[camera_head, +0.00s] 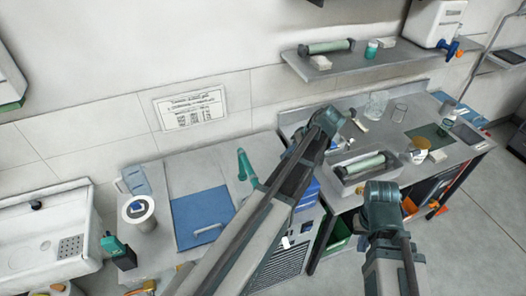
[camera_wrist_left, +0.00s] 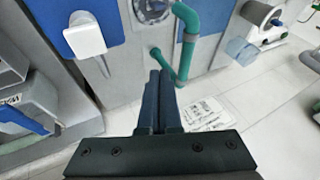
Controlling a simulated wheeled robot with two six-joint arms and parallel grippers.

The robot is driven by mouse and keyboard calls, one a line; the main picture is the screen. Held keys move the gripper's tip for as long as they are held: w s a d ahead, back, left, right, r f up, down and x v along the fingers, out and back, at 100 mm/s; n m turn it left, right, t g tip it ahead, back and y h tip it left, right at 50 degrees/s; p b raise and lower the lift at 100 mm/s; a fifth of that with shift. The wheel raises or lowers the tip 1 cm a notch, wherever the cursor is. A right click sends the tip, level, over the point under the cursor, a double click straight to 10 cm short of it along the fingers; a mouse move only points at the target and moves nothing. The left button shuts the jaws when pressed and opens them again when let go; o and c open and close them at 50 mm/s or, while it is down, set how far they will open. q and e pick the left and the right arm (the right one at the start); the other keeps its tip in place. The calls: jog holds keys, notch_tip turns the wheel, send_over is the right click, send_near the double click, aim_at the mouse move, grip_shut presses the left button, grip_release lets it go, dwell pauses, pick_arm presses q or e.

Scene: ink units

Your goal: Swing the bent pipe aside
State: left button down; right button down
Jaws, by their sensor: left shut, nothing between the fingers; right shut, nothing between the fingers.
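The bent pipe (camera_head: 248,168) is teal and stands at the right back of the left worktop, partly hidden by my left arm. In the left wrist view the pipe (camera_wrist_left: 187,55) shows bends at both ends of a straight run. My left gripper (camera_wrist_left: 162,74) is shut and empty, its fingertips beside the pipe's bend in the picture; I cannot tell whether they touch. My right gripper (camera_head: 383,195) is shut and empty, in front of the right bench, away from the pipe.
A blue panel with a handle (camera_head: 203,218) lies left of the pipe. A sink (camera_head: 42,240) is at far left. The right bench holds a tray (camera_head: 345,181) with a roller and glassware. A shelf (camera_head: 350,64) hangs above it. A printed notice (camera_head: 191,108) is on the wall.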

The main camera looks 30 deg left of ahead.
aim_at(248, 170)
pick_arm(q)
jog(key=shift+w+a+r+n, duration=0.4)
jog(key=shift+w+a+r, duration=0.25)
jog(key=shift+a+r, duration=0.1)
pick_arm(e)
jog(key=shift+w+r, duration=0.25)
jog(key=shift+r, duration=0.25)
pick_arm(q)
jog(key=shift+f, duration=0.15)
pick_arm(e)
jog(key=shift+f, duration=0.1)
